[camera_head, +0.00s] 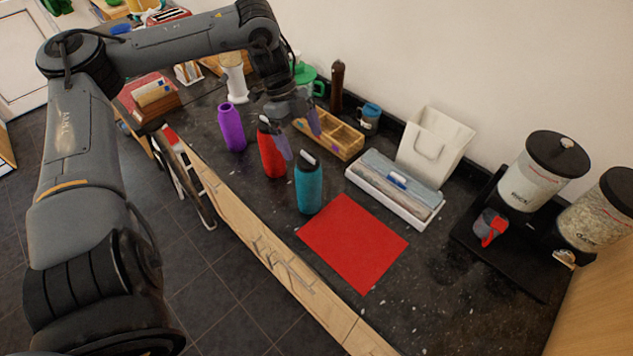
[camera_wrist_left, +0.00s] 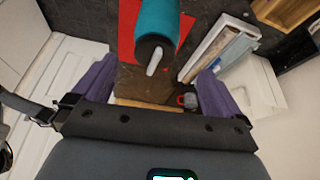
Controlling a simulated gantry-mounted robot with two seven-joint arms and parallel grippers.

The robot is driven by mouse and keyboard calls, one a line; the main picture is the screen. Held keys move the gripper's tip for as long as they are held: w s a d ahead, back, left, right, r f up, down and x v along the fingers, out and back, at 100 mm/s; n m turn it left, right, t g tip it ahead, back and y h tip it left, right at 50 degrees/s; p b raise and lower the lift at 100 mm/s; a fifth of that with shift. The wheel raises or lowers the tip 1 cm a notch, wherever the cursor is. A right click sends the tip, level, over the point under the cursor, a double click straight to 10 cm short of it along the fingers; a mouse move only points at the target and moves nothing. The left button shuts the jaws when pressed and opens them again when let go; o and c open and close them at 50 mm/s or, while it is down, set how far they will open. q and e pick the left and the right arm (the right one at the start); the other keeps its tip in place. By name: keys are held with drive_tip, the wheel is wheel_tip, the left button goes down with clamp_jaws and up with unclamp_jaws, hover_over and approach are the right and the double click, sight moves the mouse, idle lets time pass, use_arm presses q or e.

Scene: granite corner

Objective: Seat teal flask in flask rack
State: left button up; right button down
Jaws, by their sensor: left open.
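The teal flask (camera_head: 309,190) stands upright on the dark counter beside the red mat. In the left wrist view the teal flask (camera_wrist_left: 158,18) shows from above with its dark cap and pale loop, centred beyond the gap between my fingers. My left gripper (camera_head: 298,137) is open and empty, with purple fingers, above and behind the teal flask. One finger overlaps the red flask (camera_head: 270,158) in the head view; I cannot tell whether they touch. The open fingers also show in the left wrist view (camera_wrist_left: 158,85). I cannot clearly make out a flask rack. My right gripper is not in view.
A purple flask (camera_head: 232,128) stands left of the red one. A red mat (camera_head: 352,242) lies at the front. Behind are a wooden compartment tray (camera_head: 350,151), a white tray (camera_head: 416,214) and a white holder (camera_head: 433,145). Dispensers (camera_head: 543,172) stand at right.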

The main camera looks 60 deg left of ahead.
sight(305, 153)
use_arm(q)
drive_tip(key=x, duration=0.2)
drive_tip(key=shift+s+d+f, duration=0.1)
drive_tip(key=shift+s+f, duration=0.15)
drive_tip(key=shift+f, duration=0.05)
drive_tip(key=shift+w+d+f, duration=0.15)
drive_tip(key=shift+d+f, duration=0.05)
drive_tip(key=shift+f, duration=0.3)
drive_tip(key=shift+d+f+p, duration=0.35)
drive_tip(key=shift+f+p, duration=0.15)
drive_tip(key=shift+f, duration=0.1)
drive_tip(key=shift+x, duration=1.9)
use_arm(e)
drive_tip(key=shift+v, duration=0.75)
use_arm(q)
drive_tip(key=c, duration=1.6)
drive_tip(key=shift+d, duration=0.1)
drive_tip(key=shift+c, duration=0.5)
drive_tip(key=shift+r, duration=0.2)
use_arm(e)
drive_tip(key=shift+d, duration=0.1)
